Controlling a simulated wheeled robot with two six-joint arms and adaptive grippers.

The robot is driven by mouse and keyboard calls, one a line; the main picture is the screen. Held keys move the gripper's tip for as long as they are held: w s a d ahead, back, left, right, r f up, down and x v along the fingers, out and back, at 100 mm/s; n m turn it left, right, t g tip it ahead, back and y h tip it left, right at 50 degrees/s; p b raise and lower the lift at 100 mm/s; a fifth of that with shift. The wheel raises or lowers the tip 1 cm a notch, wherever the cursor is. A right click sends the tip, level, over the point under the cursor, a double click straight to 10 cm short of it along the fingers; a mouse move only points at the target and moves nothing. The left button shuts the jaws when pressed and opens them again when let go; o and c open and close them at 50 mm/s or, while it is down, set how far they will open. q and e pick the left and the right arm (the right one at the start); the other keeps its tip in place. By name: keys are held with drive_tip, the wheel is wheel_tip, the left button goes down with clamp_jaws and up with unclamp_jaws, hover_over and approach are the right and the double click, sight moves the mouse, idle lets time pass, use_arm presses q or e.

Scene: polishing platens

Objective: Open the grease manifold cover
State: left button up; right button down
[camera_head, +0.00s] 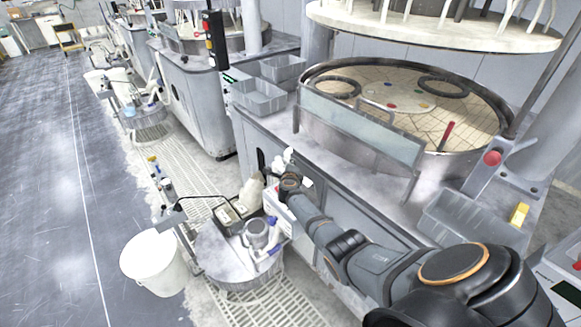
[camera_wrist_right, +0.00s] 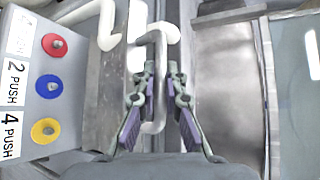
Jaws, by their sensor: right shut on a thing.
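My right gripper (camera_wrist_right: 160,72) is shut on a pale bent handle (camera_wrist_right: 156,110), which runs down between its two fingers in the right wrist view. In the head view my right gripper (camera_head: 289,163) is at the side of the grey machine cabinet, small and partly hidden by my own arm. A grey panel (camera_wrist_right: 30,92) with red, blue and yellow fittings and "PUSH" labels lies left of the fingers. I cannot tell clearly which surface is the manifold cover or whether it is open. My left gripper is not in view.
A round polishing platen (camera_head: 390,95) is above and behind my arm. A small round table (camera_head: 215,262) with a bottle and tools stands below the gripper, and a white bucket (camera_head: 155,262) stands left of it. White pipes (camera_wrist_right: 108,25) run close to the fingers.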

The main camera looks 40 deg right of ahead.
drive_tip(key=shift+r, duration=0.1)
drive_tip(key=c, duration=1.7)
unclamp_jaws()
drive_tip(key=v, duration=1.2)
drive_tip(key=shift+w+a, duration=0.1)
